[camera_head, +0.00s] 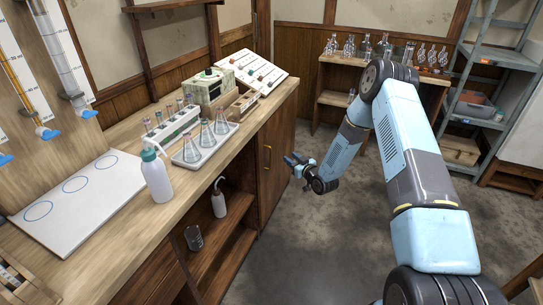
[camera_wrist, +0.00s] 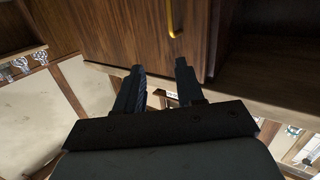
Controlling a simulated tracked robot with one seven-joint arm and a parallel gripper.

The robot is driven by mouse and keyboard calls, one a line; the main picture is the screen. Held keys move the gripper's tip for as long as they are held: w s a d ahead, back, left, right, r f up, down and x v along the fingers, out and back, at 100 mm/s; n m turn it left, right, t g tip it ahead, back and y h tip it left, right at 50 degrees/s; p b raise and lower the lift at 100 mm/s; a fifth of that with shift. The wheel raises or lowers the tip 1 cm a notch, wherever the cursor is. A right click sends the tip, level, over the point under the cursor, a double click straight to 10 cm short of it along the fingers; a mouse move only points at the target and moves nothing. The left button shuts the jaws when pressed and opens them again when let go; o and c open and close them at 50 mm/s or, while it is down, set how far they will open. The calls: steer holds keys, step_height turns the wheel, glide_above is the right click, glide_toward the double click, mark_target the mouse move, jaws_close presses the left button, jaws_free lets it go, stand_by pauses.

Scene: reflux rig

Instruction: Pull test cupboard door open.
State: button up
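The cupboard door (camera_head: 276,178) is dark wood, upright in the bench front below the worktop, and looks closed. Its brass bar handle (camera_head: 267,158) is on the door's left part. My gripper (camera_head: 291,161) is to the right of the handle, in front of the door. In the wrist view, the two dark fingers (camera_wrist: 159,68) are spread apart with nothing between them. The door (camera_wrist: 120,28) fills the upper middle there, and the handle (camera_wrist: 170,18) lies beyond the fingertips, apart from them. The handle's far end is cut off by the frame edge.
The worktop (camera_head: 110,221) carries a white spray bottle (camera_head: 157,177), a tray of flasks (camera_head: 206,145) and a test tube rack (camera_head: 172,127). A glassware table (camera_head: 335,98) and grey shelving (camera_head: 478,105) stand behind. The floor before the door is clear.

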step_height(320, 180, down, 5)
steer(key=s+a+t, duration=0.1)
steer(key=s, duration=0.1)
steer(key=x, duration=1.3)
steer(key=shift+w+a+r+m+y, duration=0.15)
steer(key=shift+a+r+m+y, duration=0.15)
steer(key=shift+a+r+y, duration=0.15)
steer(key=shift+c, duration=0.4)
jaws_close()
